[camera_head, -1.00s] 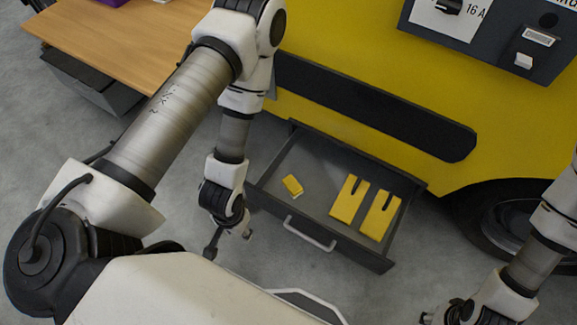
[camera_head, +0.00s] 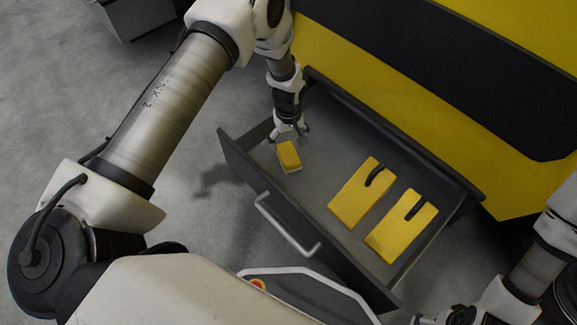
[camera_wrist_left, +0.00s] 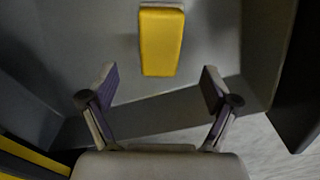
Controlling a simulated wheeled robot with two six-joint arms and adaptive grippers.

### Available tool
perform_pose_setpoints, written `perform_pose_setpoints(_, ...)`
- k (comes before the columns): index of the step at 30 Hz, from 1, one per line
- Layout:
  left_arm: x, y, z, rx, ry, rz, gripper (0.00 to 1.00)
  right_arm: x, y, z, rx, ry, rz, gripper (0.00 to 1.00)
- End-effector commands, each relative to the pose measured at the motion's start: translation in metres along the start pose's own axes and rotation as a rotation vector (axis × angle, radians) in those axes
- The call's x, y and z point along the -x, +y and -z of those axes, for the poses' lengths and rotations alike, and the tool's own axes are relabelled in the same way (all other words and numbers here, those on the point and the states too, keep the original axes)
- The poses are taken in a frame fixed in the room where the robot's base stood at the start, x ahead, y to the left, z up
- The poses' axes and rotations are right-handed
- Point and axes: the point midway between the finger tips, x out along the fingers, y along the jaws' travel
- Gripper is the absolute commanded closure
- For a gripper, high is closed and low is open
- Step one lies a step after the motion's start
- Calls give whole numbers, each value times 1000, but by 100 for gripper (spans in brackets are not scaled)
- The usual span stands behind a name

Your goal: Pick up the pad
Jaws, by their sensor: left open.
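The pad (camera_head: 288,155), a small yellow block with a pale lower edge, lies on the floor of the open grey drawer (camera_head: 236,160), toward its left end. In the left wrist view the pad (camera_wrist_left: 161,42) lies beyond the fingertips, roughly centred between them. My left gripper (camera_head: 290,133) is over the drawer at the pad's far end; its open fingers (camera_wrist_left: 160,82) are spread wider than the pad and hold nothing. I cannot tell its exact height above the drawer floor. My right gripper (camera_head: 442,318) is partly cut off at the bottom edge.
Two flat yellow slotted pieces, one left (camera_head: 357,190) and one right (camera_head: 402,225), lie in the drawer's right half. The drawer's handle (camera_head: 287,225) faces me. The yellow body (camera_head: 365,62) with a black band rises behind.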

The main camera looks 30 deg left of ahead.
Motion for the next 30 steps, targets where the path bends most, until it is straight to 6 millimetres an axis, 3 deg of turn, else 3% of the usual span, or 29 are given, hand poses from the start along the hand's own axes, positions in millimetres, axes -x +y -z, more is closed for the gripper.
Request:
perform_pose_setpoints(13,-70,0,2,2,-2,2,12,-46,0,0,0,0,0,17)
perform_pose_setpoints(21,-73,0,2,1,-1,1,12,-45,0,0,0,1,0,17)
perform_pose_setpoints(27,-73,0,2,1,-1,1,78,-45,0,0,0,1,0,17)
perform_pose_setpoints(29,-73,0,2,1,-1,1,78,-45,0,0,0,1,0,17)
perform_pose_setpoints(30,-73,0,2,1,-1,1,84,-45,0,0,0,1,0,17)
